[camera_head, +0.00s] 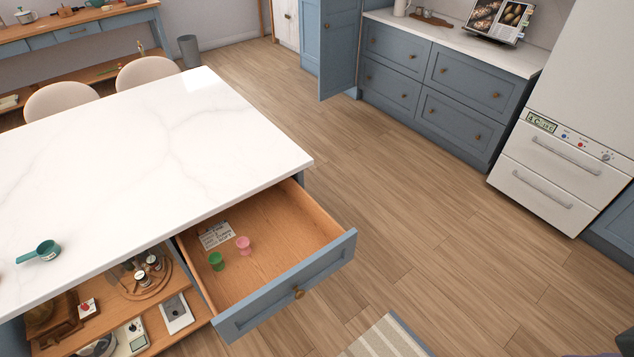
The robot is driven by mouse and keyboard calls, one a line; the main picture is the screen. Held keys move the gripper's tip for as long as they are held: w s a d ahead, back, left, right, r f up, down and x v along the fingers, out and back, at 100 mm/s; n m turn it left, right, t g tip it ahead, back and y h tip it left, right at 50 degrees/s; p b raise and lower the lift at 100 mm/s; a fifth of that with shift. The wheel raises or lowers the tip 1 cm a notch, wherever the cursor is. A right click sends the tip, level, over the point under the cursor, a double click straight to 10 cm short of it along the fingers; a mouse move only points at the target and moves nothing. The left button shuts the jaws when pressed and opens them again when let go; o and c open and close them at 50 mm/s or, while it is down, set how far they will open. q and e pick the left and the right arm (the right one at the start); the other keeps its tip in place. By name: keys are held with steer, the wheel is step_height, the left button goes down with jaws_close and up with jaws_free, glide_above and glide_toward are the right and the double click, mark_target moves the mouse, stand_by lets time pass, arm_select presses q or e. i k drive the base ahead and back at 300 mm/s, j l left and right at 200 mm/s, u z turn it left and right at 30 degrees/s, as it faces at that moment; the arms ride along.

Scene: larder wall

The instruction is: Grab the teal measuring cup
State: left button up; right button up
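The teal measuring cup (46,249) lies on the white marble top of the island (160,160), close to its near-left edge. Its handle points to the left and slightly down in the picture. Nothing touches the cup. Neither of my grippers shows in the head view.
An open drawer (285,291) sticks out of the island and holds a green cup (216,261), a pink cup (243,245) and a card (216,235). Shelves below the top hold jars and a scale. Two chairs (146,72) stand behind the island. Most of the top is clear.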

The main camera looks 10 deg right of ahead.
mark_target(49, 248)
steer(key=u, duration=1.55)
